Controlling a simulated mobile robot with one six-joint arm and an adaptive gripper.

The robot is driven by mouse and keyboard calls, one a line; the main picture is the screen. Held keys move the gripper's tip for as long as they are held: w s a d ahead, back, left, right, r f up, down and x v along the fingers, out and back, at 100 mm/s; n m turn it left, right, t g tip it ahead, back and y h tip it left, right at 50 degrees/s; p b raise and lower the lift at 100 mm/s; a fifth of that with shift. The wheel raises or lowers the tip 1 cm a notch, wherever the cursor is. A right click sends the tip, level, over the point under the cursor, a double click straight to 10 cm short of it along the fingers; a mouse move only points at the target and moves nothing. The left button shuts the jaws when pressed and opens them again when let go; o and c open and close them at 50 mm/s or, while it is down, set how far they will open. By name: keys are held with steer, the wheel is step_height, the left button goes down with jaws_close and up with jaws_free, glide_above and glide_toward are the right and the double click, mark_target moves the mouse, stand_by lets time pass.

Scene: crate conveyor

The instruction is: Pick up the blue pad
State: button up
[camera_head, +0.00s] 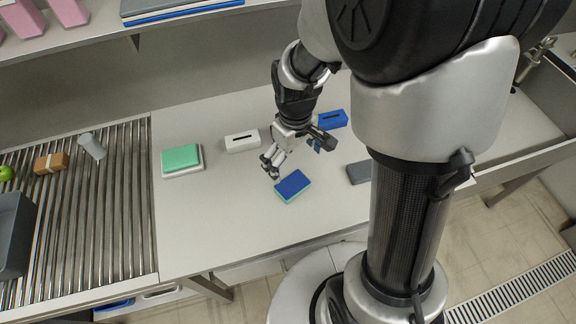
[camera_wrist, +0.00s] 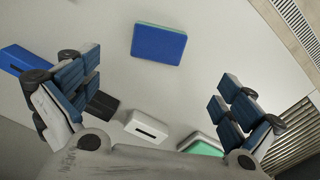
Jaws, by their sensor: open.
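The blue pad (camera_head: 293,186) lies flat on the light grey table, with a thin teal-green layer under its blue top. It also shows near the top middle of the wrist view (camera_wrist: 159,45), fully visible. My gripper (camera_head: 294,158) is above the table, just behind the pad in the head view. Its two fingers (camera_wrist: 152,82) are spread wide in the wrist view, with nothing between them. The pad lies beyond the fingertips and is not seen to touch them.
A white slotted box (camera_head: 242,140), a blue slotted box (camera_head: 332,119), a green pad (camera_head: 181,158) on a white base and a dark grey block (camera_head: 359,172) are on the table. A roller conveyor (camera_head: 118,215) with a dark crate (camera_head: 12,240) is at left. A shelf (camera_head: 100,35) runs behind.

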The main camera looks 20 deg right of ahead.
steer(key=b, duration=0.2)
glide_above(293, 183)
steer(key=f, duration=0.7)
steer(key=shift+s+a+f, duration=0.1)
steer(key=shift+s+f, duration=0.05)
steer(key=shift+s, duration=0.2)
steer(key=shift+w+f+b, duration=0.15)
steer(key=shift+f+b, duration=0.5)
steer(key=shift+f, duration=0.95)
steer(key=shift+w+f+b, duration=0.15)
steer(key=shift+f+b, duration=0.5)
steer(key=shift+f, duration=0.9)
steer(key=shift+r, duration=0.1)
steer(key=shift+c, duration=0.5)
steer(key=c, duration=0.9)
step_height(293, 183, up, 20)
steer(key=p, duration=0.6)
